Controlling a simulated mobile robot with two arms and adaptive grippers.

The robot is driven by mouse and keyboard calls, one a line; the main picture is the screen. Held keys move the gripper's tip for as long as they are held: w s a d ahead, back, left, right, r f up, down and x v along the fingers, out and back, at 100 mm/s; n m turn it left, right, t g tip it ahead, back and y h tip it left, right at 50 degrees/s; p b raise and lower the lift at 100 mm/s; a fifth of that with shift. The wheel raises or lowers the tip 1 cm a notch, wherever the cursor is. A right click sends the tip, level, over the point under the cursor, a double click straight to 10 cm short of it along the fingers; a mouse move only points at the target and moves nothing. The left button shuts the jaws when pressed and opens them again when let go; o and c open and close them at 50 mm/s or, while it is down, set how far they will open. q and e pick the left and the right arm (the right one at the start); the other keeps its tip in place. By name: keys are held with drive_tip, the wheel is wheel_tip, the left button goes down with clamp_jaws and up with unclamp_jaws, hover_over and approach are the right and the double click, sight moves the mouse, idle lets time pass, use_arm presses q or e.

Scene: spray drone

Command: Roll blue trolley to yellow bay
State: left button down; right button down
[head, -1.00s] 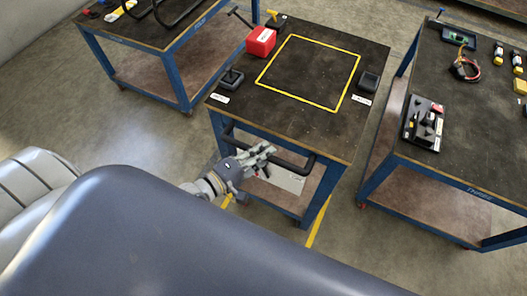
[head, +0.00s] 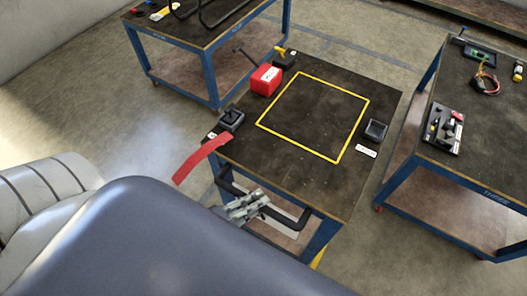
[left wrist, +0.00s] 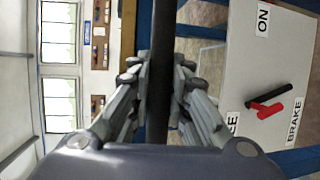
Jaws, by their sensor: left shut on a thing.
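A blue-framed trolley (head: 372,133) with a dark top stands in the middle of the head view. A black handle bar (head: 293,222) runs along its near side. My left gripper (head: 256,200) is shut on this bar; in the left wrist view the dark bar (left wrist: 164,60) passes between the fingers (left wrist: 162,75). A pale brake panel (left wrist: 235,75) with a red and black lever (left wrist: 270,105) is at the right there. A bit of yellow floor marking (head: 319,258) shows by the trolley's near leg; most of the bay is hidden. My right gripper is not in view.
The trolley top carries a yellow square outline, a red box (head: 265,80) and small dark devices. A red strip (head: 202,158) shows by its left corner. Other blue-framed tables stand at back left (head: 182,82) and right (head: 400,185). Bare floor lies left.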

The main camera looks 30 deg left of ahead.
use_arm(q)
drive_tip(key=shift+s+f, duration=0.1)
drive_tip(key=shift+s, duration=1.4)
drive_tip(key=c, duration=1.5)
unclamp_jaws()
drive_tip(key=v, duration=1.2)
